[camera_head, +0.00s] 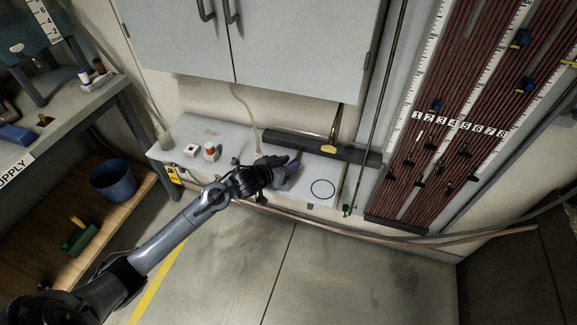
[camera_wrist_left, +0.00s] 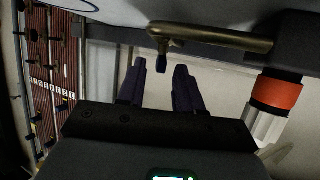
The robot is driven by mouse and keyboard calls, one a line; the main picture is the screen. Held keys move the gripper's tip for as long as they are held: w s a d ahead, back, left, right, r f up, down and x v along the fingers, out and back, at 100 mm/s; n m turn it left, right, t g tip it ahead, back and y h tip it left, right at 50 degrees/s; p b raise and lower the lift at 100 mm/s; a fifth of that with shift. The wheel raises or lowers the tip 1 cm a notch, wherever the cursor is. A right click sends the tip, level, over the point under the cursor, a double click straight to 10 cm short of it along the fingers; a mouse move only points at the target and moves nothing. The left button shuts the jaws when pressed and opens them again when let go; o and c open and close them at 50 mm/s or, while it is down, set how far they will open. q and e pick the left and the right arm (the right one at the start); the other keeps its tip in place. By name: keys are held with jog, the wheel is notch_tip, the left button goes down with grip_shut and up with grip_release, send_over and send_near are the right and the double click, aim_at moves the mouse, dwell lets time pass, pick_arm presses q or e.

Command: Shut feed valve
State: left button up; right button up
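A brass lever handle (camera_wrist_left: 215,37) lies across the upper middle of the left wrist view, just beyond my fingertips and apart from them. A small dark-blue tipped piece hangs under its left end. No label shows that names it the feed valve. My left gripper (camera_head: 292,167) is over the grey bench, and its body hides part of the bench top there. My right gripper is not in view.
A red-and-white fitting (camera_head: 210,150) stands on the grey bench (camera_head: 205,127), left of my gripper. A yellow-handled part (camera_head: 328,149) is at the back. A striped, numbered manometer board (camera_head: 440,130) stands right; a cabinet (camera_head: 250,40) hangs above. The floor in front is clear.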

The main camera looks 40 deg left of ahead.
pick_arm(q)
jog(key=shift+w+f, duration=0.1)
jog(key=shift+w, duration=0.1)
grip_shut()
jog(key=p, duration=0.2)
jog(key=m+h+p, duration=0.1)
jog(key=shift+a+r+m+h+p, duration=0.25)
jog(key=shift+r+m+h+p, duration=0.05)
jog(key=shift+r+p, duration=0.1)
jog(key=shift+f+m+g+h+p, duration=0.3)
jog(key=shift+m+g+h+p, duration=0.15)
jog(key=shift+m+h, duration=0.35)
